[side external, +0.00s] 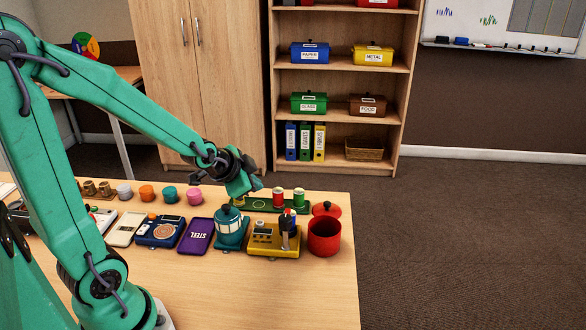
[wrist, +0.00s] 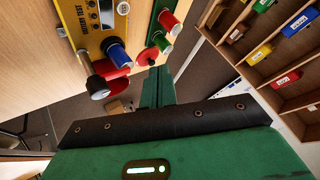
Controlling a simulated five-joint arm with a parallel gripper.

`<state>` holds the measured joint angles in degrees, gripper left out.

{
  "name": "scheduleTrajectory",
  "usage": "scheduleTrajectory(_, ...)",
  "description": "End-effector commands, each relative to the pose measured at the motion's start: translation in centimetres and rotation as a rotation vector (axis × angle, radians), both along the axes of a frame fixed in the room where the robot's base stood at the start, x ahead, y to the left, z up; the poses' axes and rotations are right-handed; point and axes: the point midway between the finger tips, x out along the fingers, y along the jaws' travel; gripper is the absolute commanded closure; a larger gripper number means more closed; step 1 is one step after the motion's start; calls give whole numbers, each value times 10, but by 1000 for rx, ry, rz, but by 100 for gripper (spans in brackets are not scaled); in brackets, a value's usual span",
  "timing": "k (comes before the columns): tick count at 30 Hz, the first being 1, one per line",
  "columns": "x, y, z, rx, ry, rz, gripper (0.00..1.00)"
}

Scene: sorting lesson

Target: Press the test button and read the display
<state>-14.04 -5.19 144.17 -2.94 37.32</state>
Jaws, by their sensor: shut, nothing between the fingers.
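The yellow tester (side external: 273,242) sits on the table. It also shows at the upper left of the wrist view (wrist: 88,42), with lettering that ends in TEST. Its small display (wrist: 106,14) is partly cut off and I cannot read it. A blue-and-white cylinder (wrist: 118,53) stands at the tester's edge. My gripper (side external: 241,194) is shut and empty, behind and left of the tester and apart from it. Its green fingers (wrist: 153,82) show in the wrist view.
A red pot (side external: 323,238) stands right of the tester, a teal lidded jar (side external: 231,230) left of it. A green board (side external: 262,206) with red-and-green cylinders (side external: 279,197) lies behind. A purple STEEL case (side external: 197,235) lies farther left. The table front is clear.

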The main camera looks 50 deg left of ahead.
Motion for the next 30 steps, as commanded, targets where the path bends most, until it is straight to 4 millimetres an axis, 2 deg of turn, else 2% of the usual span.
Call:
scheduleTrajectory(3, 4, 8, -9, 31, -7, -12, 100)
scheduleTrajectory(9, 8, 13, -14, 57, -16, -24, 100)
scheduleTrajectory(22, 8, 13, -15, 58, -17, -25, 100)
scheduleTrajectory(30, 8, 13, -26, 57, -15, -25, 100)
